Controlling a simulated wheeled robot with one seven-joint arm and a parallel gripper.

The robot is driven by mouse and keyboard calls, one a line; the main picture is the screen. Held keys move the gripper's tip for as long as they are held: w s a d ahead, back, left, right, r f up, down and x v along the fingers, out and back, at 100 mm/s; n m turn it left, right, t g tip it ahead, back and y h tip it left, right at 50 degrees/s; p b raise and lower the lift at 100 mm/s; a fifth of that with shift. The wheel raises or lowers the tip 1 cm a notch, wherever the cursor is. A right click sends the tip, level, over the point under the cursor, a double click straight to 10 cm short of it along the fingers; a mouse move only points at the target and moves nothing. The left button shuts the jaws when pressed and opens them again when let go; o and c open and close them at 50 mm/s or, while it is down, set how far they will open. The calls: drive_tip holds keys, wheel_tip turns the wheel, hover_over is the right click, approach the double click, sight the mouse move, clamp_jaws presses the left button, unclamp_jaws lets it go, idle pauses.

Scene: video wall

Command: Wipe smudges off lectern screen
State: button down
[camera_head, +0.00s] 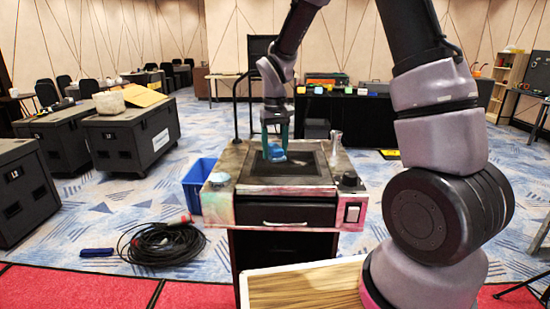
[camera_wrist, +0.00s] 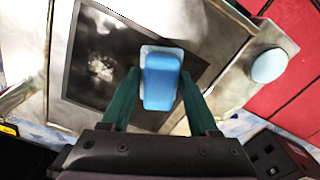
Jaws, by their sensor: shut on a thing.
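The lectern (camera_head: 223,178) stands in front of me, with a dark screen (camera_head: 309,166) set in its worn metal top. In the wrist view, the screen (camera_wrist: 80,84) carries a whitish smudge (camera_wrist: 101,67) left of my gripper, with fainter grey marks above it. My gripper (camera_head: 276,147) has green fingers and points down over the screen. It is shut on a blue wiping block with a pale base (camera_wrist: 162,82). In the head view, the block (camera_head: 275,154) is at the screen's upper left part. I cannot tell whether its base touches the screen.
A blue bin (camera_head: 197,184) and coiled cable (camera_head: 163,244) lie left on the floor. A wooden surface (camera_head: 305,287) is close in front.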

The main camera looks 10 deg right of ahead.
sight(275, 147)
drive_tip(key=shift+r, duration=0.8)
drive_tip(key=shift+r, duration=0.1)
drive_tip(key=shift+r, duration=1.4)
